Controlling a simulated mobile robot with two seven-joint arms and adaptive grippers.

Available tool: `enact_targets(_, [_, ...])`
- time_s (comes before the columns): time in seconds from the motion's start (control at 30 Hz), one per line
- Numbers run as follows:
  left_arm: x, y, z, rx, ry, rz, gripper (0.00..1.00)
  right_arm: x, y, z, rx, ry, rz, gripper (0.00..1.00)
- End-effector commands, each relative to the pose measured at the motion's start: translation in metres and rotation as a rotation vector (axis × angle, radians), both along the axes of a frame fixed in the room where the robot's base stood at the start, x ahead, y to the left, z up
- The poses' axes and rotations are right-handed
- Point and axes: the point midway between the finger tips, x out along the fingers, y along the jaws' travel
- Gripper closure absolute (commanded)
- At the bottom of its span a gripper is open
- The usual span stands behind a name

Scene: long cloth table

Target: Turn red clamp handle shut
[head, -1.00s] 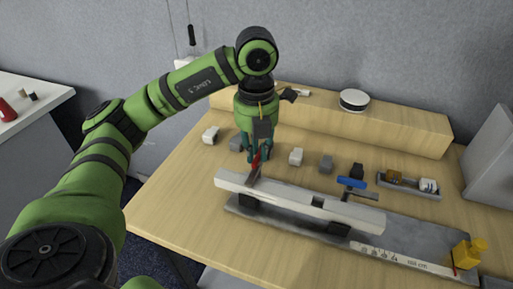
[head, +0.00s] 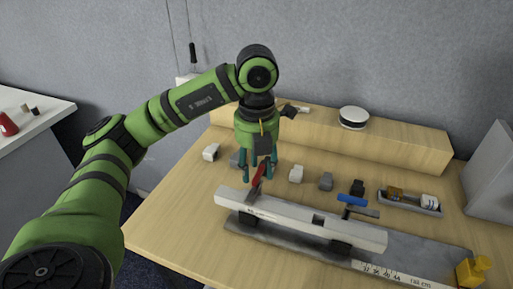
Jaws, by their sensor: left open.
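The red clamp handle (head: 258,174) stands tilted upward at the left part of a long pale bar (head: 290,216). The bar lies on dark blocks over a grey base plate (head: 400,243). My left gripper (head: 258,178) points down at the handle, with its teal fingers apart on either side of it; I cannot tell whether they touch it. A blue clamp handle (head: 352,200) lies flat towards the right of the bar. My right gripper is not in view.
A grey tray (head: 410,202) with small parts is at the right, and a yellow block (head: 473,270) is at the front right. A wooden ledge (head: 400,139) with a white round puck (head: 354,117) runs along the back.

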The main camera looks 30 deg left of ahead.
Motion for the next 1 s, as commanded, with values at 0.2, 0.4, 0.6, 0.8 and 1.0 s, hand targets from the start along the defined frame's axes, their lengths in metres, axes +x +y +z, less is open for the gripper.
enact_targets(0.2, [0.001, 0.001, 0.029, 0.002, -0.008, 0.003, 0.56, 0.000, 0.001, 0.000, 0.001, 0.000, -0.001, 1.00])
enact_targets(0.4, [0.001, 0.001, 0.061, 0.002, -0.007, 0.004, 0.56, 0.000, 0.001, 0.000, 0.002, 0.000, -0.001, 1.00])
enact_targets(0.6, [0.000, 0.001, 0.090, 0.001, -0.006, 0.004, 0.56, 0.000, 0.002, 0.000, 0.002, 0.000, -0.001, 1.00])
enact_targets(0.8, [0.000, 0.000, 0.108, 0.001, -0.002, 0.002, 0.56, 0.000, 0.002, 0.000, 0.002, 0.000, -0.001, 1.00])
enact_targets(1.0, [0.000, 0.000, 0.115, 0.001, 0.000, 0.003, 0.56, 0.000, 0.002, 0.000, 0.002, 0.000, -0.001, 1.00])
